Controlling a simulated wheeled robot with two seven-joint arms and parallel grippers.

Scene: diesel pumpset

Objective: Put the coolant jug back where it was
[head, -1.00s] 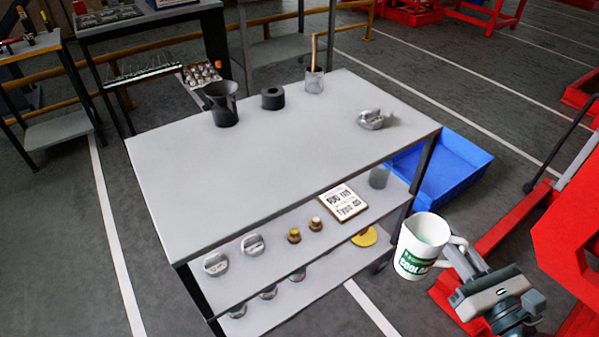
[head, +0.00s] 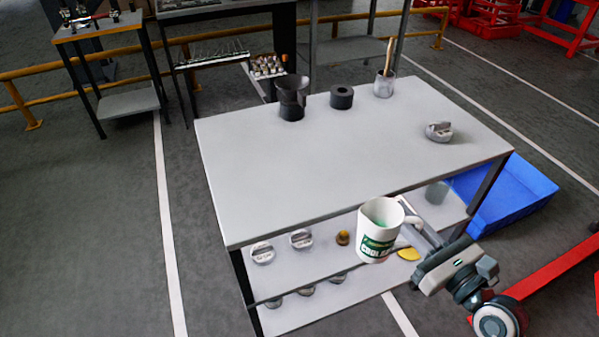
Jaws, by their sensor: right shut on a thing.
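The coolant jug (head: 378,232) is white with a green label, and some green shows inside its open top. My right gripper (head: 412,222) is shut on the jug's handle and holds it roughly upright in the air. The jug appears in front of the near edge of the grey table (head: 300,190) and hides part of the shelf under it. My left gripper is not in view.
On the tabletop stand a dark funnel-like vessel (head: 292,95), a black ring (head: 341,97), a cup with a brush (head: 384,86) and a silver cap (head: 439,132). The tabletop's middle and front are clear. A blue bin (head: 515,195) lies right of the table.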

